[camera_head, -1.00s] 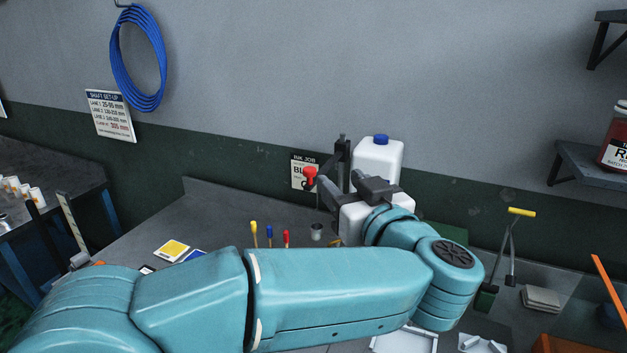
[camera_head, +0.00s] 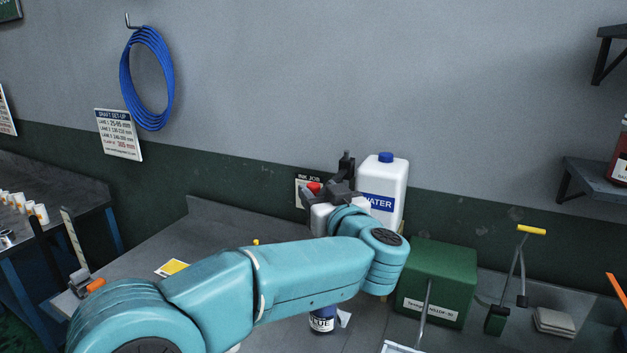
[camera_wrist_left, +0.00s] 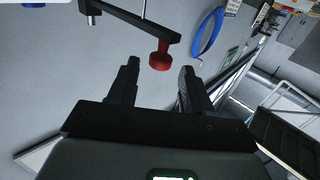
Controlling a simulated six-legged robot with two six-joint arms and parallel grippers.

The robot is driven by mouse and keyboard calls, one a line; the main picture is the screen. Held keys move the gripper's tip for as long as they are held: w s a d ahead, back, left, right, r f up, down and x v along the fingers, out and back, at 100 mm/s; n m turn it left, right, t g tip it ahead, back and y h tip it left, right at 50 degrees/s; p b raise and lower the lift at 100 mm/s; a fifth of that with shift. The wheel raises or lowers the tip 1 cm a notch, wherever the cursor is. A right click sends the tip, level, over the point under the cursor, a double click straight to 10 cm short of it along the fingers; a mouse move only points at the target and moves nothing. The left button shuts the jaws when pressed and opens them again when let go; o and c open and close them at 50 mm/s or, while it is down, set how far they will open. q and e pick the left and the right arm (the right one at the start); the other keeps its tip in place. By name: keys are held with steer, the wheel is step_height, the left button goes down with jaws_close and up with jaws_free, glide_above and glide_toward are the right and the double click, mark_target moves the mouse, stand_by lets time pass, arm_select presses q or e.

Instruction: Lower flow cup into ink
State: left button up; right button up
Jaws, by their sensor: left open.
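My left gripper (camera_head: 325,192) is at the back of the bench, in front of the water jug and beside a red knob (camera_head: 314,187). In the left wrist view its fingers (camera_wrist_left: 158,78) are apart and empty, with the red knob (camera_wrist_left: 160,58) just beyond the gap between the tips. The knob sits at the end of a black bar (camera_wrist_left: 128,17). A blue-labelled ink container (camera_head: 322,321) shows partly under my left forearm. I cannot make out the flow cup; my arm hides part of the bench. My right gripper is out of view.
A white water jug (camera_head: 389,190) with a blue cap stands behind the gripper. A green box (camera_head: 440,278) stands to the right of the wrist.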

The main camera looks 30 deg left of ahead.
mark_target(315, 187)
arm_select(q)
steer(key=shift+x, duration=1.95)
jaws_close()
step_height(315, 187, down, 20)
steer(key=b, duration=0.9)
steer(key=shift+f, duration=0.35)
jaws_free()
steer(key=shift+d, duration=0.1)
